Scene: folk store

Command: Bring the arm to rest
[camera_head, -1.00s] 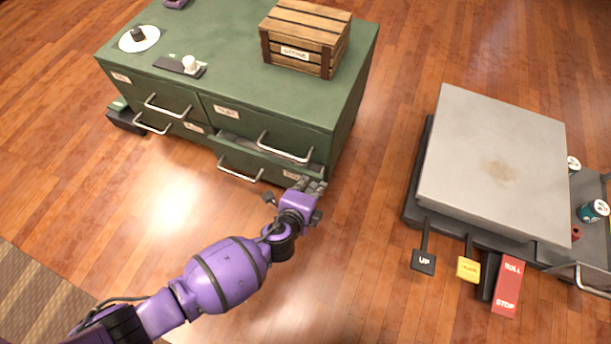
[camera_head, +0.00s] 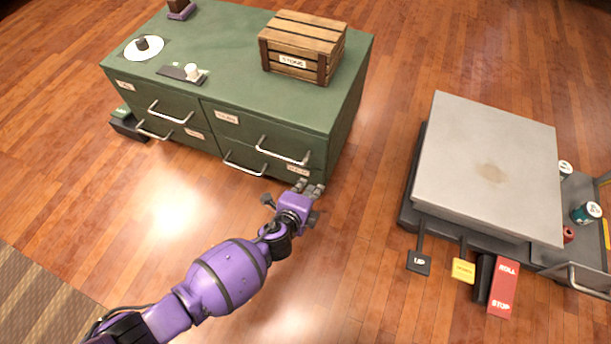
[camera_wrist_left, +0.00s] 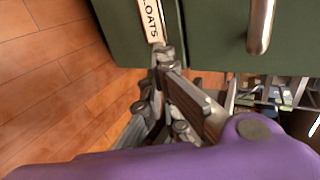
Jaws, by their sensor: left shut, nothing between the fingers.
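My left arm (camera_head: 228,275) is purple and reaches up from the lower left in the head view. My left gripper (camera_head: 311,189) is shut and empty, just in front of the lower right corner of the green drawer cabinet (camera_head: 240,100). In the left wrist view, the gripper (camera_wrist_left: 163,58) points at the cabinet front, close to a white label (camera_wrist_left: 151,20) reading "OATS". I cannot tell whether the fingertips touch the front. The lower right drawer (camera_head: 277,172) looks flush or nearly flush. My right gripper is not in view.
A wooden crate (camera_head: 302,45), a white plate (camera_head: 132,51) and a small dark tray (camera_head: 170,73) rest on the cabinet. A grey-topped station (camera_head: 487,165) with UP (camera_head: 419,263), yellow (camera_head: 463,270) and red ROLL STOP (camera_head: 503,288) pedals stands at right. Wooden floor between is clear.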

